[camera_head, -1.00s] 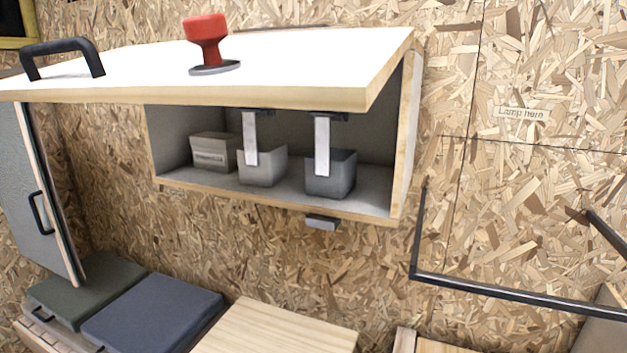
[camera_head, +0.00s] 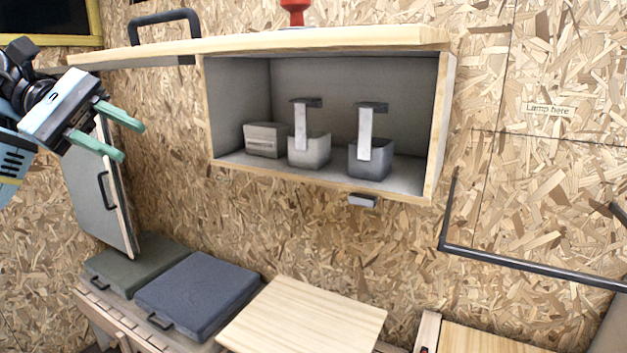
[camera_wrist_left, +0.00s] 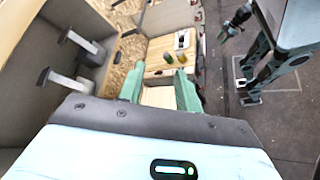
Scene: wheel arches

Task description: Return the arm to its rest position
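My left gripper (camera_head: 134,140) comes in from the left in the head view, in front of the wall and left of the wall cabinet (camera_head: 447,120). Its two green fingers are apart with nothing between them. The same open fingers show in the left wrist view (camera_wrist_left: 158,92). The cabinet's lid (camera_head: 330,42) is swung up, with a black handle (camera_head: 165,22) and a red knob (camera_head: 297,12) on it. My right gripper is not seen in the head view. Another arm, apparently mine, shows at the top right of the wrist view, with its gripper (camera_wrist_left: 228,28) too small to judge.
The cabinet holds a grey box (camera_head: 265,140) and two cups (camera_head: 309,152) (camera_head: 370,160) with hanging strips. Cushions (camera_head: 200,295) and a wooden board (camera_head: 305,320) lie below. A black rail (camera_head: 530,265) is at right.

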